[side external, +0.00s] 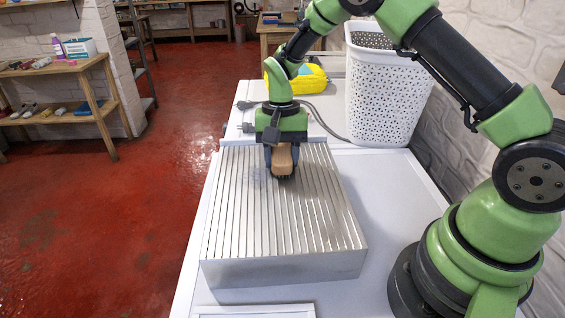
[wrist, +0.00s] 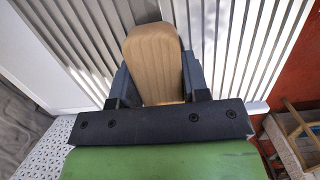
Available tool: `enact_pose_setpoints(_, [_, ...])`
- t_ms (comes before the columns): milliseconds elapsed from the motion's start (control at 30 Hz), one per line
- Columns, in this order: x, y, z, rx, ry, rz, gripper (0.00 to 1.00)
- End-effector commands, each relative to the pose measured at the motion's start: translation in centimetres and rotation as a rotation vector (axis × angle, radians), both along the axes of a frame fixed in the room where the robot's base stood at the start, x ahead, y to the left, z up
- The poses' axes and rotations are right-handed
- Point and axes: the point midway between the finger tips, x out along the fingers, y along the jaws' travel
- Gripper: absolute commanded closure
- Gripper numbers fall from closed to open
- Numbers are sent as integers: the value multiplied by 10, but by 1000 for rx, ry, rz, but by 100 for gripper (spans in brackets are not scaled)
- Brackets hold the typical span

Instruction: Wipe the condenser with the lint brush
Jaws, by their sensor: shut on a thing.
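The condenser (side external: 325,215) is a silver, finned metal block lying on the white table. A faint grey smudge (side external: 256,176) shows on its fins, left of my gripper. My gripper (side external: 282,165) is over the far middle part of the condenser and points down. It is shut on the lint brush (side external: 283,158), which has a tan wooden back. In the wrist view the brush (wrist: 154,62) sits between the two dark fingers. Its underside is hidden, and it appears to be at or just above the fins; I cannot tell if it touches. Fins (wrist: 240,40) also show there.
A white perforated basket (side external: 385,95) stands behind right. A yellow item (side external: 311,78) and a dark cable with a plug (side external: 243,128) lie behind the condenser. Bare white table (side external: 385,180) is right of it. Wooden shelves (side external: 75,70) stand far left.

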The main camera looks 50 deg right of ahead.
Motion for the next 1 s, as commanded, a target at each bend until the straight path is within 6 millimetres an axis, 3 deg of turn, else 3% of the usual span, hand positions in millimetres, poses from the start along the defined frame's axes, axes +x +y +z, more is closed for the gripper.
enact_pose_setpoints(400, [28,-27,0,0,-2,-3,80])
enact_pose_setpoints(600, [40,-13,-1,1,-2,3,80])
enact_pose_setpoints(1000, [12,12,0,1,0,2,80])
